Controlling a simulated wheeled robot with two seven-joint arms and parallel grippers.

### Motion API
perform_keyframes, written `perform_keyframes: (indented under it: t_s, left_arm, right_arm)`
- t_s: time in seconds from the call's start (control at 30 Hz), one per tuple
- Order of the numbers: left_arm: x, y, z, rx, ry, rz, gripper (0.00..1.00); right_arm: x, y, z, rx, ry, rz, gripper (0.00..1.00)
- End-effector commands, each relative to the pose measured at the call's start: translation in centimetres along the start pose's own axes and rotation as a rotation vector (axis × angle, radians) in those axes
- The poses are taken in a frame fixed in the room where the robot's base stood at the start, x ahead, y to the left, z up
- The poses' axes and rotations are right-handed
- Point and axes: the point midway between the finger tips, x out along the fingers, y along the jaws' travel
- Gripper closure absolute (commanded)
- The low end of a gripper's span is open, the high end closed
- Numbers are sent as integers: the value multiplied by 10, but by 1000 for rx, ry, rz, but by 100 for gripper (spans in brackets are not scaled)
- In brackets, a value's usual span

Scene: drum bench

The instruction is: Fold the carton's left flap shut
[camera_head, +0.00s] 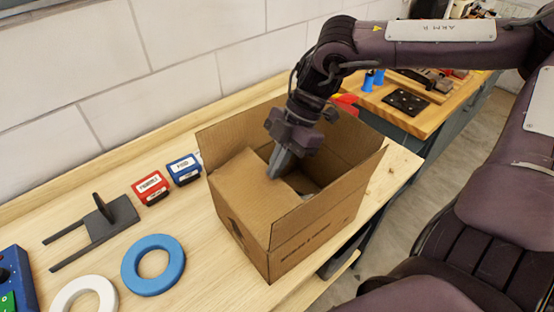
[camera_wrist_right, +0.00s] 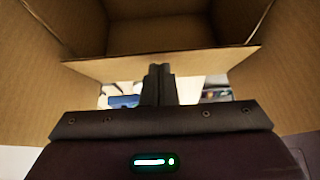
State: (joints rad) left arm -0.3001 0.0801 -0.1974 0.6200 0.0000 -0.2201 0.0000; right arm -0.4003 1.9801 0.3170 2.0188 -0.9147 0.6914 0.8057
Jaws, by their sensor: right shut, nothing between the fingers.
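The brown cardboard carton (camera_head: 312,240) stands on the wooden bench with its top partly open. Its left flap (camera_head: 248,190) is folded inward and lies over the left part of the opening. The other flaps stand up, and the right part of the opening shows the dark inside. My right gripper (camera_head: 274,174) points down at the inner edge of the left flap, shut and empty. I cannot tell whether its tips touch the flap. In the right wrist view the shut fingers (camera_wrist_right: 159,70) overlap a cardboard edge (camera_wrist_right: 210,62). My left gripper is not in view.
Left of the carton are a red box (camera_head: 151,188), a blue box (camera_head: 184,169), a blue ring (camera_head: 153,265), a white ring (camera_head: 84,297) and a dark forked stand (camera_head: 98,226). A tiled wall (camera_head: 130,65) runs behind. A second bench holds tools at back right.

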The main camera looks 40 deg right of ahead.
Motion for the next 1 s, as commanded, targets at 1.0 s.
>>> perform_keyframes:
  t_s: [1.0]
  left_arm:
    - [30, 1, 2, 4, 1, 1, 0]
  right_arm:
    - [19, 0, 25, -1, 226, 0, 100]
